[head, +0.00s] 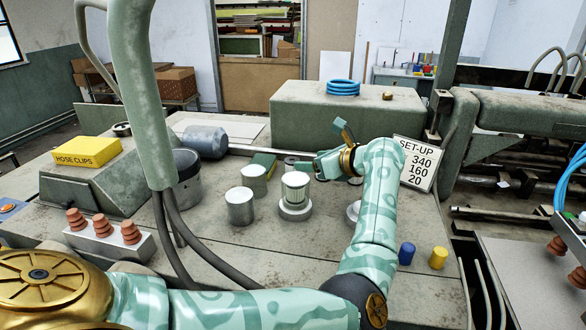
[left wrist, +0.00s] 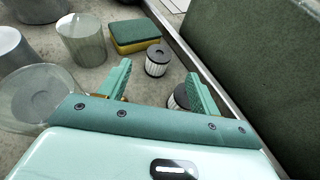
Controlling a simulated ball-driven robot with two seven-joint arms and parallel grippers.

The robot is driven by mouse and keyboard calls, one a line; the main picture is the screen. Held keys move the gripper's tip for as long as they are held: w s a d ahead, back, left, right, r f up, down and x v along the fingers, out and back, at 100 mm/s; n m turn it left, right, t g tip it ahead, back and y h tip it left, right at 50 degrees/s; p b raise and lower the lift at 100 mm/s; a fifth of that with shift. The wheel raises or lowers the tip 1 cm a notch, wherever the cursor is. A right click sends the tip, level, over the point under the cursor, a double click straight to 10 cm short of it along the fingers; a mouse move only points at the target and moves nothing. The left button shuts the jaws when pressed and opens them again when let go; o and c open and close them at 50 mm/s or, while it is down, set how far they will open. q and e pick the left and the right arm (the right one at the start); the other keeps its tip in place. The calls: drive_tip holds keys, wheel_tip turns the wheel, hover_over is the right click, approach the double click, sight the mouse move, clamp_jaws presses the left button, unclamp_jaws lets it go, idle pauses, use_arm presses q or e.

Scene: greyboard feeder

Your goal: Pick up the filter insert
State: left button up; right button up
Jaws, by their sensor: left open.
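My left gripper (head: 333,147) is over the back of the bench, pointing left, open, with nothing between its fingers. In the left wrist view, its two green fingers (left wrist: 160,85) stand apart. Two short filter inserts with dark caps and pale pleated sides show there. One filter insert (left wrist: 157,62) stands upright beyond the fingertips, near a green and yellow sponge (left wrist: 135,37). The other filter insert (left wrist: 178,98) is nearer, beside the right finger, which partly hides it. I cannot tell which one is meant. My right gripper is not in view.
A pale ribbed cylinder (head: 295,188) on a round base and grey cups (head: 239,207) stand left of my gripper. A large grey-green block (head: 350,115) rises behind. A set-up sign (head: 415,164) stands right. Blue (head: 406,253) and yellow (head: 438,257) pieces are in front.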

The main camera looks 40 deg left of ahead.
sight(293, 160)
use_arm(q)
drive_tip(key=x, duration=0.7)
drive_tip(key=shift+b, duration=0.3)
drive_tip(key=shift+d, duration=0.1)
drive_tip(key=c, duration=1.1)
